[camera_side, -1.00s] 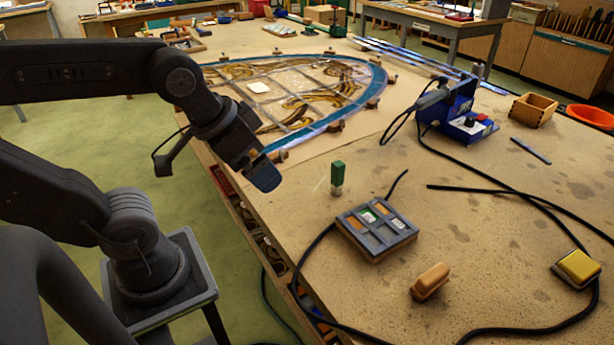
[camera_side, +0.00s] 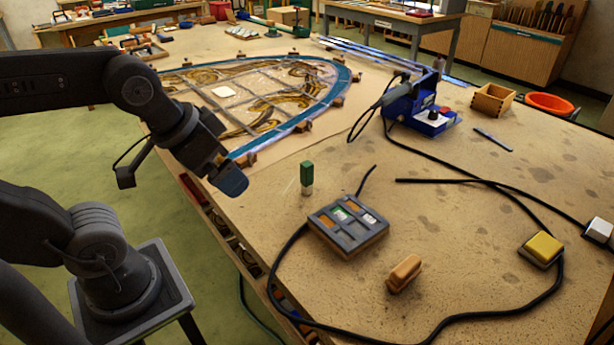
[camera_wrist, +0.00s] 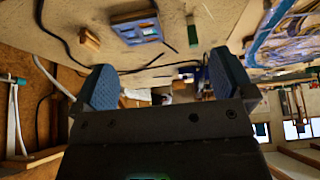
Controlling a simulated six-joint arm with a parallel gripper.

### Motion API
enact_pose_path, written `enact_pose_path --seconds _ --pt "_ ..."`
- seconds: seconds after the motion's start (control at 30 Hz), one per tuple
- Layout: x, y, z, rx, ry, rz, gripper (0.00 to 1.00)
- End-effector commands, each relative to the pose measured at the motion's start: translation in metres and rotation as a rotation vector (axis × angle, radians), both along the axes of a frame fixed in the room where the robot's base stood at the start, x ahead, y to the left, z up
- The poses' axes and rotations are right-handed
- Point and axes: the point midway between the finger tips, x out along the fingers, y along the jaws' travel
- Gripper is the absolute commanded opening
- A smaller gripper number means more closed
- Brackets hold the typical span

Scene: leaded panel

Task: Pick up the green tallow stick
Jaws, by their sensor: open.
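The green tallow stick (camera_side: 306,178) stands upright on the worktable in the side view, with a green upper part and a pale lower end. In the wrist view it shows as a small green piece (camera_wrist: 192,35) near the top, beyond my fingers. My gripper (camera_side: 229,180) is above the table's left edge, to the left of the stick and apart from it. In the wrist view my gripper (camera_wrist: 162,85) has its two blue fingers spread wide with nothing between them.
A grey compartment tray (camera_side: 347,222) sits just right of and in front of the stick. A tan block (camera_side: 404,273), a yellow-topped block (camera_side: 543,247) and a blue soldering station (camera_side: 420,110) stand farther right. Black cables cross the table. The leaded panel (camera_side: 262,95) lies behind.

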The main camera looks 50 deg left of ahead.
Motion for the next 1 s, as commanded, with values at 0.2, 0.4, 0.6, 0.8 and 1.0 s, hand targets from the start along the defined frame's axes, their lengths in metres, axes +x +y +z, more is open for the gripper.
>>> enact_pose_path --seconds 0.2,0.4,0.6,0.8,1.0 --pt "0.0 0.0 0.0 0.0 0.0 0.0 1.0" --pt "0.0 0.0 0.0 0.0 0.0 0.0 0.89" --pt "0.0 0.0 0.0 0.0 0.0 0.0 0.69" --pt "0.0 0.0 0.0 0.0 0.0 0.0 0.56" --pt "0.0025 0.0011 -0.001 0.003 -0.004 0.004 0.56"
